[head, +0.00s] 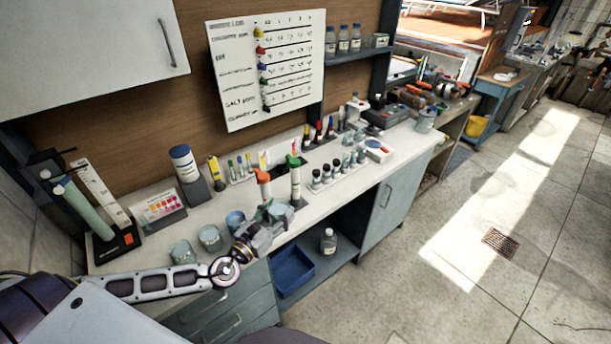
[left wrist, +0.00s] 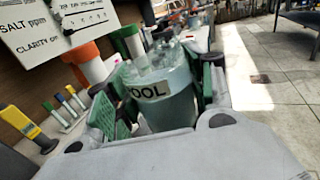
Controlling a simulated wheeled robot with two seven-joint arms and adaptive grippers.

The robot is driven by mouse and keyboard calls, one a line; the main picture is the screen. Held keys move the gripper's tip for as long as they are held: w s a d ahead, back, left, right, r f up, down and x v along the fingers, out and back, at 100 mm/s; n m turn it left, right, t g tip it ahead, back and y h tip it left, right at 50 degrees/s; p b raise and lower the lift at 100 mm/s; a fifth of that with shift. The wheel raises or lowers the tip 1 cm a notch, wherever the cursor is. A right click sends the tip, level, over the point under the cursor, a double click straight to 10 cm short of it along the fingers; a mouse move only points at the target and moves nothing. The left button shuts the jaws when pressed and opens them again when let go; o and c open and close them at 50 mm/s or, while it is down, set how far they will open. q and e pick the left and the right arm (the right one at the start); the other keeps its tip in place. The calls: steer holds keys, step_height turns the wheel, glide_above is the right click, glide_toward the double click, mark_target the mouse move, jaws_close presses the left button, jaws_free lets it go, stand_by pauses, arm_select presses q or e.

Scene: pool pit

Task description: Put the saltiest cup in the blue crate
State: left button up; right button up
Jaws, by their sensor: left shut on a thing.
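My left gripper (head: 268,218) is shut on a clear cup (head: 281,209) of pale bluish liquid at the counter's front edge. In the left wrist view the held cup (left wrist: 168,98) sits upright between the green finger pads of the gripper (left wrist: 158,108), its label partly hidden and reading "OOL". Three other cups stand on the counter to the left: one at the far left (head: 182,252), one in the middle (head: 210,238) and a bluer one (head: 236,221). The blue crate (head: 293,272) is on the low shelf below, and its visible inside is empty. My right gripper is not in view.
An orange-topped tester (head: 264,187) and a green-topped tester (head: 295,180) stand just behind the held cup. A wall chart (head: 267,70) has a salt row. Open floor lies to the right.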

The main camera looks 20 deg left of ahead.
mark_target(270, 203)
arm_select(q)
steer(key=shift+m+h, duration=0.7)
steer(key=shift+h, duration=0.2)
steer(key=shift+s+a+r, duration=0.1)
steer(key=shift+a+r, duration=0.2)
steer(key=shift+r, duration=0.35)
steer(key=shift+s+a+r, duration=0.1)
steer(key=shift+a+r, duration=0.25)
steer(key=shift+r, duration=0.3)
steer(key=shift+s+a+r, duration=0.1)
steer(key=shift+a+r, duration=0.2)
steer(key=shift+r, duration=0.35)
step_height(270, 203, up, 9)
steer(key=s+a+m+g+h, duration=0.2)
steer(key=h, duration=0.2)
steer(key=shift+s+f+m, duration=0.2)
steer(key=shift+s+m, duration=0.05)
steer(key=shift+m, duration=0.15)
steer(key=shift+s+a+r, duration=0.1)
steer(key=shift+r, duration=0.25)
